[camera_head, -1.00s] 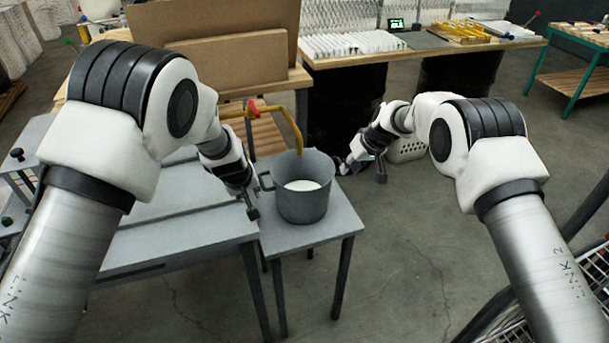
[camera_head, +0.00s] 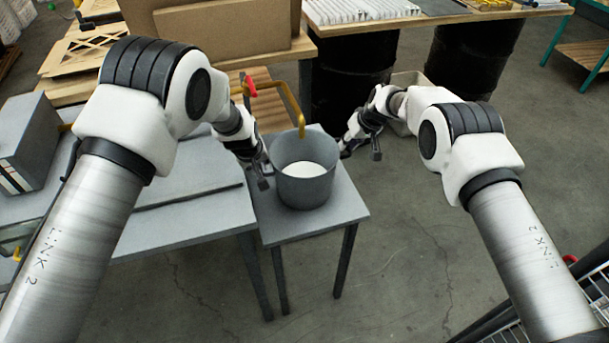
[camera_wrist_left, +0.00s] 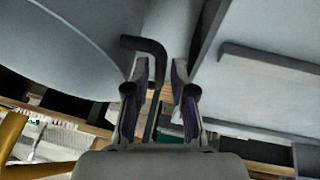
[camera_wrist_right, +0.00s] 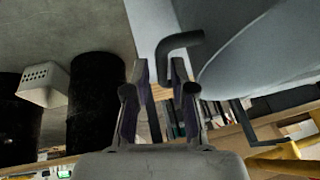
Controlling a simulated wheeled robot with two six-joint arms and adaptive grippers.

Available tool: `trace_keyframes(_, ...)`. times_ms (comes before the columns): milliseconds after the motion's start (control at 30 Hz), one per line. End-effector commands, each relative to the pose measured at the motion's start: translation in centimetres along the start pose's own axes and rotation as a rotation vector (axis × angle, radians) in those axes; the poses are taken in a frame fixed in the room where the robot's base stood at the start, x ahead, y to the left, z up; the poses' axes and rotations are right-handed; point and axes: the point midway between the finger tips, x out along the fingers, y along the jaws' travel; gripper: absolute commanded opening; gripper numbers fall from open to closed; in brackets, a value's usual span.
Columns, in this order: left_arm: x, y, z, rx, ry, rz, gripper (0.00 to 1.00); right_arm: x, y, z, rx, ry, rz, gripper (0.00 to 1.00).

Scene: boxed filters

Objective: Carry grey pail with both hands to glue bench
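The grey pail (camera_head: 304,192) stands upright on a small grey stand (camera_head: 345,203), with white contents inside. My left gripper (camera_head: 262,170) is at the pail's left side; in the left wrist view its fingers (camera_wrist_left: 162,80) are open, with the pail's dark bent handle (camera_wrist_left: 146,44) reaching between them. My right gripper (camera_head: 350,150) is at the pail's right side. In the right wrist view its open fingers (camera_wrist_right: 158,75) are around the tip of the other handle (camera_wrist_right: 182,40). Neither gripper is closed. I cannot tell which bench is the glue bench.
A grey table (camera_head: 190,215) adjoins the stand on the left. A bench with white pleated filters (camera_head: 360,10) stands behind, above black drums (camera_head: 350,75).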

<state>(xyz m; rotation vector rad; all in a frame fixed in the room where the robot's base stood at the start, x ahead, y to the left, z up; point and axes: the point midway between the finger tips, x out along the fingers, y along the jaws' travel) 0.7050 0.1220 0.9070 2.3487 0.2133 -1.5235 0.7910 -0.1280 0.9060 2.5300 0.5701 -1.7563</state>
Motion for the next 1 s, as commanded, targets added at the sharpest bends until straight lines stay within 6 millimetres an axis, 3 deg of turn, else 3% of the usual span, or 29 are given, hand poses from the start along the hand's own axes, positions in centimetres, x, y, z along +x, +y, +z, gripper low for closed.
trace_keyframes(167,1.9,0.0,0.0,0.0,0.0,0.001,0.24,1.9,0.0,-0.1,-0.002,0.001,-0.001,0.24)
trace_keyframes(467,2.3,0.0,0.0,0.0,0.0,0.0,0.24,2.3,-0.1,-0.1,-0.001,0.0,0.0,0.24)
trace_keyframes(500,2.3,0.0,0.0,0.0,0.0,0.0,0.21,2.3,-0.1,-0.1,-0.001,0.0,0.0,0.21)
trace_keyframes(567,2.3,0.0,0.0,0.0,0.0,0.0,0.0,2.3,0.0,-0.1,-0.001,0.0,0.0,0.0)
trace_keyframes(1000,2.0,0.1,-0.2,0.0,0.003,0.001,0.0,1.9,-0.1,-0.3,-0.001,0.004,0.0,0.0)
